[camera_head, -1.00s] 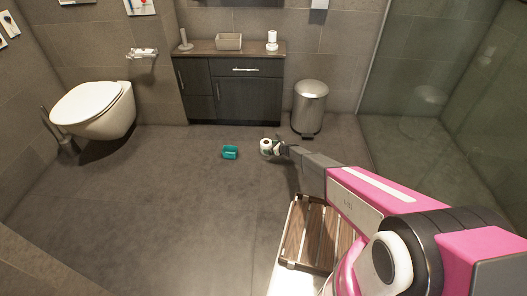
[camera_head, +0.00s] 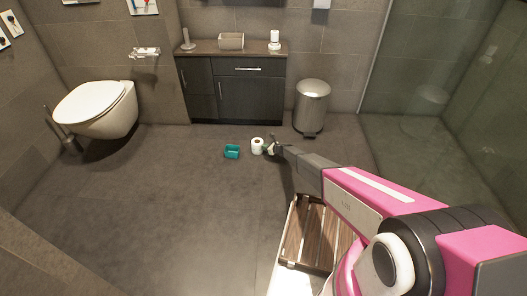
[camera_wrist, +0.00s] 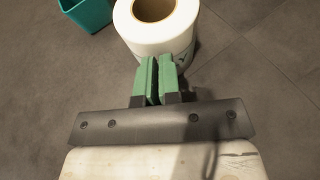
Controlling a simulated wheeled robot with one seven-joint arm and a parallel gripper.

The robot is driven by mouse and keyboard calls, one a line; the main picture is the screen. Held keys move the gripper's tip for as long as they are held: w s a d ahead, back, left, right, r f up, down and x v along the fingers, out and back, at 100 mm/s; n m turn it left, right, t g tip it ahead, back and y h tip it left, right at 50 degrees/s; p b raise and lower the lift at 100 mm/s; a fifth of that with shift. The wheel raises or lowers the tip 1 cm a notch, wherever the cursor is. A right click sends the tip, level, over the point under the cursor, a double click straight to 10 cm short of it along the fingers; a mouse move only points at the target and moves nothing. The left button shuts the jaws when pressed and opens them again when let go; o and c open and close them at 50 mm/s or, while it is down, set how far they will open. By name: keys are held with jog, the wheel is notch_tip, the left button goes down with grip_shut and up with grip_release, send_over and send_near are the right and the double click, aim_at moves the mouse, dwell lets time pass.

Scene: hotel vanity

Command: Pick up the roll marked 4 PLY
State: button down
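A white toilet roll (camera_head: 257,146) stands upright on the dark floor. In the wrist view the roll (camera_wrist: 158,37) stands just beyond my fingertips, its open core facing up. Part of a dark green mark shows low on its side, too small and covered to read. My gripper (camera_head: 270,150) is low at the roll's right side in the head view. In the wrist view my gripper's green fingers (camera_wrist: 158,68) are together with only a thin dark line between them, nothing held. The fingertips overlap the roll's lower edge in the picture; I cannot tell whether they touch it.
A teal open box (camera_head: 232,152) sits on the floor just left of the roll, also in the wrist view (camera_wrist: 88,14). A steel pedal bin (camera_head: 312,107) and dark vanity cabinet (camera_head: 250,97) stand behind. A slatted wooden stool (camera_head: 308,236) is in front.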

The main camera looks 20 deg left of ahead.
jog(key=shift+s+a, duration=0.1)
dwell(0.3)
jog(key=shift+r, duration=0.5)
jog(key=s+a+r, duration=0.4)
jog(key=s+r, duration=0.6)
jog(key=s, duration=0.1)
jog(key=c, duration=0.9)
grip_release()
jog(key=shift+d, duration=0.15)
jog(key=o, duration=0.5)
